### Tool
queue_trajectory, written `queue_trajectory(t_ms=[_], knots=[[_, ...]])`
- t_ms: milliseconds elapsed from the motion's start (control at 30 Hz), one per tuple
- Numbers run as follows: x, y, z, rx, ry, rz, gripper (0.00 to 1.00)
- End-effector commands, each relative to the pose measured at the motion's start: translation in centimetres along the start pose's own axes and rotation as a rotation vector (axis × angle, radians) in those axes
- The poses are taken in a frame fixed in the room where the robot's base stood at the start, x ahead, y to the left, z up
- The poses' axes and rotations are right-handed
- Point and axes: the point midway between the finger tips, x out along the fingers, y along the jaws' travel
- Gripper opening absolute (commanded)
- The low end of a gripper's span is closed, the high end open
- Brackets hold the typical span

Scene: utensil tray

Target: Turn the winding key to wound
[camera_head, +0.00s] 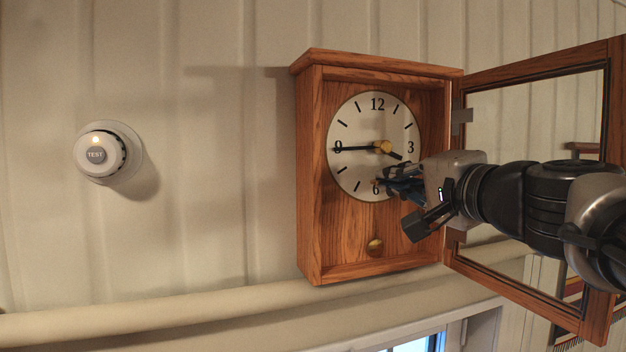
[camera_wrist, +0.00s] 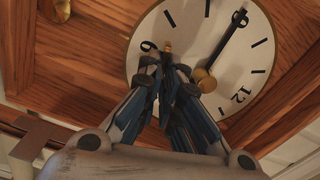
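The wooden clock (camera_head: 311,180) hangs on the wall with its glass door swung open to the right. Its white dial (camera_head: 350,114) faces out, with a brass hub (camera_head: 383,147) at the centre that also shows in the wrist view (camera_wrist: 204,80). A small brass piece, apparently the winding key (camera_wrist: 168,47), sits near the 6; its lower part is hidden by my fingers. My gripper (camera_head: 384,180) reaches in from the right, its blue-grey fingertips (camera_wrist: 167,64) close together at that piece. I cannot tell whether they press on it.
The open door frame (camera_head: 535,66) stands to the right, behind and around my arm. A brass pendulum bob (camera_head: 375,247) hangs low in the case. A round white TEST device (camera_head: 96,155) is on the wall at left. The wall between is clear.

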Motion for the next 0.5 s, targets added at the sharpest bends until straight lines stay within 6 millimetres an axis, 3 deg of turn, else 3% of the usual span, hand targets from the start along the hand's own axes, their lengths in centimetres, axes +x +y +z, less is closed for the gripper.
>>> queue_trajectory(t_ms=[500], knots=[[0.00, 0.76, 0.18, 0.482, 0.000, -0.001, 0.00]])
